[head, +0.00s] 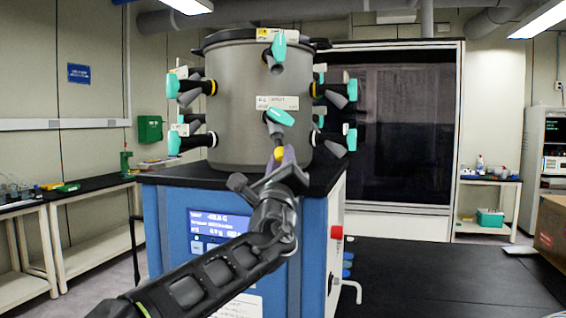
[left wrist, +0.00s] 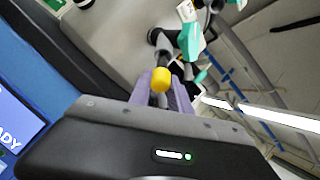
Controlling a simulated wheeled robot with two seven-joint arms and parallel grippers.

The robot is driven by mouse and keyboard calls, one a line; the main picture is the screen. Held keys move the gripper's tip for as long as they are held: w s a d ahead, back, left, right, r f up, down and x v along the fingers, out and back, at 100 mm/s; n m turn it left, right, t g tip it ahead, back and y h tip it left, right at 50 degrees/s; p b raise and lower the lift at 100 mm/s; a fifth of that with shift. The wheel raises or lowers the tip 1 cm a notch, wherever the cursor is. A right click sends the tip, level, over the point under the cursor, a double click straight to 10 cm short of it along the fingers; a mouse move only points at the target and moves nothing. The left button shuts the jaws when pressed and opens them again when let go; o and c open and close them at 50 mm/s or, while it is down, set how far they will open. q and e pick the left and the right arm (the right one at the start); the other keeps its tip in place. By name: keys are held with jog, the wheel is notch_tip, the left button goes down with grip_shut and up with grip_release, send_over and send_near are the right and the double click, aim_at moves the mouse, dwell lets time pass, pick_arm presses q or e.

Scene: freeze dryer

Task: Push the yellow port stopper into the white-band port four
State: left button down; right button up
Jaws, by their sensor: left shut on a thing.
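My left gripper (head: 283,163) reaches up to the front of the grey drum of the freeze dryer (head: 230,110). It is shut on the yellow port stopper (head: 279,154), which also shows between the fingers in the left wrist view (left wrist: 161,78). The stopper is close below the open end of the front lower port (head: 273,128), which has a teal valve handle (head: 281,117). In the left wrist view the grey port tube (left wrist: 160,42) is just beyond the stopper. I cannot tell whether they touch. A white band is not clear on this port. My right gripper is not in view.
Several other ports with teal handles (head: 350,90) stick out around the drum. The blue cabinet (head: 170,225) with a lit display stands below it. A black table (head: 440,275) at the right is mostly clear, with a cardboard box (head: 553,230) at its edge.

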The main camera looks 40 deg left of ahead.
aim_at(279, 149)
pick_arm(q)
jog(key=shift+w+a+r, duration=0.4)
jog(key=shift+a+r, duration=0.1)
jog(key=shift+r, duration=0.15)
jog(key=shift+w+a+r, duration=0.35)
jog(key=shift+a+r, duration=0.15)
jog(key=shift+r, duration=0.1)
dwell(1.9)
jog(key=c, duration=1.1)
grip_release()
jog(key=shift+f, duration=0.1)
jog(key=shift+w, duration=0.1)
jog(key=shift+s+d+f, duration=0.25)
jog(key=shift+s+f, duration=0.05)
jog(key=shift+s, duration=0.1)
jog(key=b+v, duration=0.2)
jog(key=v, duration=0.4)
jog(key=shift+s+d+b, duration=0.2)
jog(key=shift+s+b, duration=0.1)
jog(key=shift+f, duration=0.15)
